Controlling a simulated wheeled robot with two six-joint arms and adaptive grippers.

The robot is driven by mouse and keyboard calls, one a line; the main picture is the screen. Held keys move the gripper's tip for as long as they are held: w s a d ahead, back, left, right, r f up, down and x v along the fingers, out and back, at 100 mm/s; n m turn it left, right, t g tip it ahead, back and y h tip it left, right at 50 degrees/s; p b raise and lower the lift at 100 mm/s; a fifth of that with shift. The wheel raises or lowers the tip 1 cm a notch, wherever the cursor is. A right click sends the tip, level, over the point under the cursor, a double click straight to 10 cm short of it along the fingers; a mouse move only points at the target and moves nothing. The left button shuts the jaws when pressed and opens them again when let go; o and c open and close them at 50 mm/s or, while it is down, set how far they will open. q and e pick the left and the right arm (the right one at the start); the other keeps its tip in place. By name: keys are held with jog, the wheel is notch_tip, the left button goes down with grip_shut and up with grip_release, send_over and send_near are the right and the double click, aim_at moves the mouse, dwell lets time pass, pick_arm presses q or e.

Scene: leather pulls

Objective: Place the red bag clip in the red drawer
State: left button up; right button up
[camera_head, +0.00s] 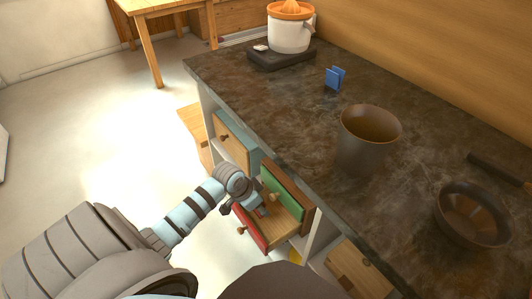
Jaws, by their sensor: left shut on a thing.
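My left gripper (247,205) is over the open red drawer, in front of the green drawer. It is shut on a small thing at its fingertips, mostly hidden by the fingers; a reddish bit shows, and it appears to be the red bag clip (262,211). The red drawer (249,231) is pulled out, with its red front and round knob toward the floor side and a bare wooden inside to the right of the gripper. I cannot tell whether the clip touches the drawer. My right gripper is not in view.
The green drawer (286,193) is just above the red one. The dark countertop (270,115) holds a blue clip (335,78), a brown cup (365,140), a bowl (472,214) and a juicer (290,28). The floor at left is clear.

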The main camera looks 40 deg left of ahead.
pick_arm(q)
jog(key=w+f+b, duration=0.1)
jog(key=w+f, duration=0.1)
jog(key=shift+w+d+f+b, duration=0.15)
jog(key=shift+d+f+b, duration=0.15)
jog(key=shift+d+b, duration=0.1)
jog(key=shift+f+b, duration=0.35)
jog(key=shift+f, duration=0.4)
notch_tip(320, 180, down, 3)
jog(key=shift+b, duration=0.85)
jog(key=shift+f, duration=0.1)
jog(key=shift+c, duration=0.4)
jog(key=o, duration=1)
jog(key=shift+a, duration=0.1)
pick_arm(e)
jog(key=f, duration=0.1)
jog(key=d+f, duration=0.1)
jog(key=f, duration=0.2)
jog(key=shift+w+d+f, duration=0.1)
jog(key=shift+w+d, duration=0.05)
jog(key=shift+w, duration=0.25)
